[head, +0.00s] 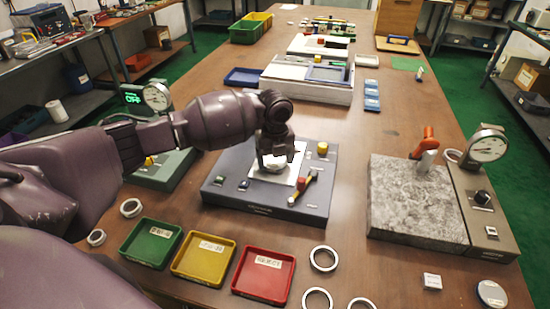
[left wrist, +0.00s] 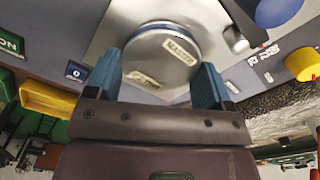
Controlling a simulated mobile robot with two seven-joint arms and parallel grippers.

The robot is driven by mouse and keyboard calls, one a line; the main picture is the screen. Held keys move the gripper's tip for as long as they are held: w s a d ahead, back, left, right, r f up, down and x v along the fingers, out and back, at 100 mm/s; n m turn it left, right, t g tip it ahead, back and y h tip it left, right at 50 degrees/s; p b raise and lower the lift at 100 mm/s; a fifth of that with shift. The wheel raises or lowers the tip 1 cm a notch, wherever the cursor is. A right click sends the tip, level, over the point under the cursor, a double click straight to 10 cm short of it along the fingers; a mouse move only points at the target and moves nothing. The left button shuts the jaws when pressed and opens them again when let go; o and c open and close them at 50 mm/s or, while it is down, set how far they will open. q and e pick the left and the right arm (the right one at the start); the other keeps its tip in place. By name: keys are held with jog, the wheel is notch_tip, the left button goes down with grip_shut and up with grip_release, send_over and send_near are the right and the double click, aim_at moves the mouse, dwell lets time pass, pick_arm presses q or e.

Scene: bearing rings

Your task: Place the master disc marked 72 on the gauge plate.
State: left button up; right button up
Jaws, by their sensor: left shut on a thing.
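My left gripper (head: 277,160) is over the pale square plate (head: 296,176) on a dark grey box. In the left wrist view its blue-padded fingers (left wrist: 160,85) are shut on a silver master disc (left wrist: 158,50). One label on the disc reads MASTER; the other is too blurred to read, so I cannot confirm 72. The disc is at the pale plate; I cannot tell whether it touches. A grey granite plate (head: 415,203) with a dial gauge (head: 487,147) stands at the right. Another labelled disc (head: 491,293) lies at the lower right. My right gripper is out of view.
The dark grey box (head: 245,204) carries a yellow knob (head: 322,148) and a red-tipped lever (head: 302,184). Green (head: 133,256), yellow (head: 186,274) and red (head: 245,289) trays stand in front. Several rings, including one near the red tray (head: 323,249), lie loose. Table between box and granite is clear.

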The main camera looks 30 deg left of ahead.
pick_arm(q)
jog(key=shift+f, duration=0.1)
jog(key=o, duration=1.2)
jog(key=shift+o, duration=0.2)
notch_tip(320, 180, up, 11)
jog(key=p, duration=0.1)
jog(key=shift+f, duration=0.1)
